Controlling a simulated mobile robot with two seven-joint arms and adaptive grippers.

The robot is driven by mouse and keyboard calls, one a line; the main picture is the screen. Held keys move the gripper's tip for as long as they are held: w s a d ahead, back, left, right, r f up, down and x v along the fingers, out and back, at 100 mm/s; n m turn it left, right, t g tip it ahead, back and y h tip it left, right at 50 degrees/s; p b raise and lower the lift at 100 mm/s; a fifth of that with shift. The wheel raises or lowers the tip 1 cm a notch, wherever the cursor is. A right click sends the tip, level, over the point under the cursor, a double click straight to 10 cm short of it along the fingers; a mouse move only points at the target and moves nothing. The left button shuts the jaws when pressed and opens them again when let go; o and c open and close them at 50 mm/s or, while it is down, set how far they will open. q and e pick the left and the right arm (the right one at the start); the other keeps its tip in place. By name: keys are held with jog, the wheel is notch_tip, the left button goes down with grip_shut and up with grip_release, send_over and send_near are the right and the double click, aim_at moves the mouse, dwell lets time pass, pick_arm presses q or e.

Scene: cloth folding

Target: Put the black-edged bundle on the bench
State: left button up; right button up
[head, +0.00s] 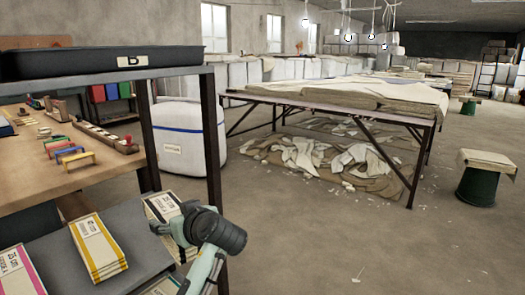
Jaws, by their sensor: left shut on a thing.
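The black-edged bundle (162,206), a stack of cream printed sheets or sacks, is at the right end of the grey shelf (133,255). My left gripper (158,229) is shut on its near edge, and my wrist hides its lower right part. I cannot tell whether the bundle touches the shelf. The wooden bench (100,175) stands behind the shelf at left, with small tools on it. My right gripper is not in view.
A yellow-edged bundle (98,247) and a pink-edged bundle (17,272) lie on the shelf to the left. A black tray marked B (100,61) sits above on the rack, whose dark post (211,140) stands close behind my gripper. Open floor lies right.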

pick_arm(q)
jog(key=s+d+f+m+t+h, duration=0.1)
jog(key=s+f+m+h, duration=0.2)
jog(key=s, duration=0.4)
jog(key=s+d+f+m+t+h, duration=0.1)
jog(key=s+f+m+t+h, duration=0.1)
jog(key=s+m+h, duration=0.3)
jog(key=s, duration=0.3)
jog(key=shift+s+f+h, duration=0.2)
jog(key=shift+f+h, duration=0.1)
jog(key=shift+f, duration=0.1)
